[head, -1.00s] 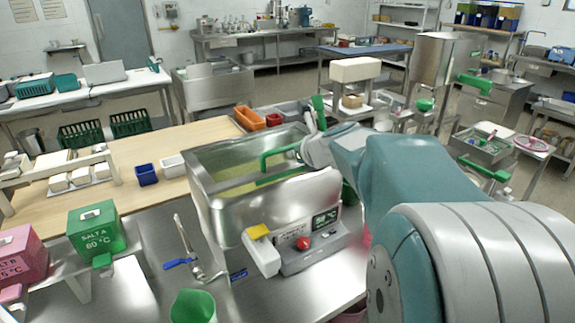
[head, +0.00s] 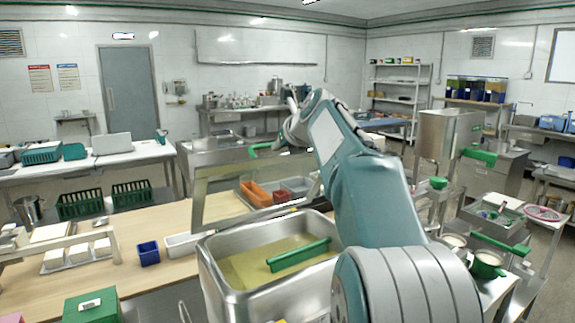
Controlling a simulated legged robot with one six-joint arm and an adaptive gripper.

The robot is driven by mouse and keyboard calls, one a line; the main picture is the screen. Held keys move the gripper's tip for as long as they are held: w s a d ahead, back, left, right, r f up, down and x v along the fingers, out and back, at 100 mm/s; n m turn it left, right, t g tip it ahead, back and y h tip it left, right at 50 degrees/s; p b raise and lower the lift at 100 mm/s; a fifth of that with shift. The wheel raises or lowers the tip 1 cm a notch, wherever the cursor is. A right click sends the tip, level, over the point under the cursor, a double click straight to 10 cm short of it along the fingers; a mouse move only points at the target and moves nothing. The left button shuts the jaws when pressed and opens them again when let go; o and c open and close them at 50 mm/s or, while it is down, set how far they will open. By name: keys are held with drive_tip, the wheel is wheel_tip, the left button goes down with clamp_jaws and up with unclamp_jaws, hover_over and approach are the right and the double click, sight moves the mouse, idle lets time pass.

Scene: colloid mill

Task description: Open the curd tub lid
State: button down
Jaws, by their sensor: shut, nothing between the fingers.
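The curd tub (head: 222,283) is a steel tub at lower centre, holding yellowish liquid with a green bar (head: 298,255) in it. Its lid (head: 197,200), a clear panel in a steel frame, stands raised and steep at the tub's back edge. The tub's mouth is uncovered. The lid's green handle (head: 262,147) shows at its top edge. My gripper (head: 290,138) is shut and empty, at the upper right of the lid close to the handle. My arm hides the lid's right side, and I cannot tell if the gripper touches the lid.
Orange bins (head: 256,193) show through the lid. A blue bin (head: 148,253) and a white bin (head: 181,245) stand left of the tub on the wooden table (head: 100,290). A steel hopper (head: 448,138) stands to the right.

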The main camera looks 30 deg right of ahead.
drive_tip(key=w+r, duration=0.2)
drive_tip(key=w, duration=0.6)
drive_tip(key=shift+r, duration=0.4)
drive_tip(key=shift+w, duration=0.15)
drive_tip(key=shift+r, duration=0.1)
drive_tip(key=v, duration=1.1)
drive_tip(key=shift+s, duration=0.45)
